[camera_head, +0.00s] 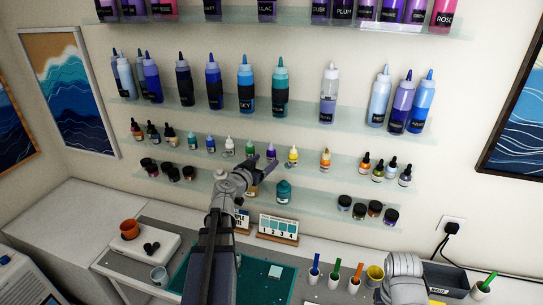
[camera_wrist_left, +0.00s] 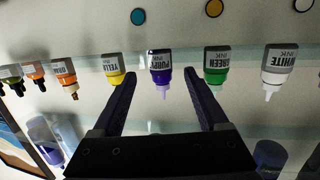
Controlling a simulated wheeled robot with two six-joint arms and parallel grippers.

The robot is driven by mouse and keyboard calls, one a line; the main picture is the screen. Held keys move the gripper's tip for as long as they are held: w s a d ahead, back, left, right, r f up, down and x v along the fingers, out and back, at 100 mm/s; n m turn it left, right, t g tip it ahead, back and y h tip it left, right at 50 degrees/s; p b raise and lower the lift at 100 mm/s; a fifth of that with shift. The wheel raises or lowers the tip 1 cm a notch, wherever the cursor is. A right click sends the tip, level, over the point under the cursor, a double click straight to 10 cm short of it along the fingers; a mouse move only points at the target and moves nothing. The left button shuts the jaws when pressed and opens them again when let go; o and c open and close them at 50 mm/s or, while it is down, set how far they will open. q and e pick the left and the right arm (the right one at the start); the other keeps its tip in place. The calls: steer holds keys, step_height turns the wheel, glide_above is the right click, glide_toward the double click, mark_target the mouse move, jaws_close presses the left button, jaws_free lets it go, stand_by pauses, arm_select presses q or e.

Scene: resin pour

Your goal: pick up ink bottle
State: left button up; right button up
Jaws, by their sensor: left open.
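Several small ink bottles stand in a row on a glass shelf. In the head view the purple ink bottle (camera_head: 271,151) stands between the green ink bottle (camera_head: 250,149) and the yellow ink bottle (camera_head: 293,156). My left gripper (camera_head: 262,164) is raised in front of this shelf, close to the purple and green bottles. The left wrist view is upside down. There the open, empty fingers (camera_wrist_left: 160,78) frame the purple bottle (camera_wrist_left: 160,68), with green (camera_wrist_left: 215,66) by the right finger and yellow (camera_wrist_left: 115,70) by the left. The white ink bottle (camera_wrist_left: 276,70) is further right.
Large squeeze bottles (camera_head: 246,88) fill the shelf above. The bench holds a numbered card (camera_head: 278,228), a teal mat (camera_head: 255,283), a yellow cup (camera_head: 375,275) and a dark bin (camera_head: 446,279).

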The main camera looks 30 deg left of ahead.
mark_target(269, 155)
arm_select(q)
steer(key=shift+w+a, duration=0.2)
steer(key=shift+w, duration=2.7)
steer(key=shift+s, duration=0.1)
jaws_close()
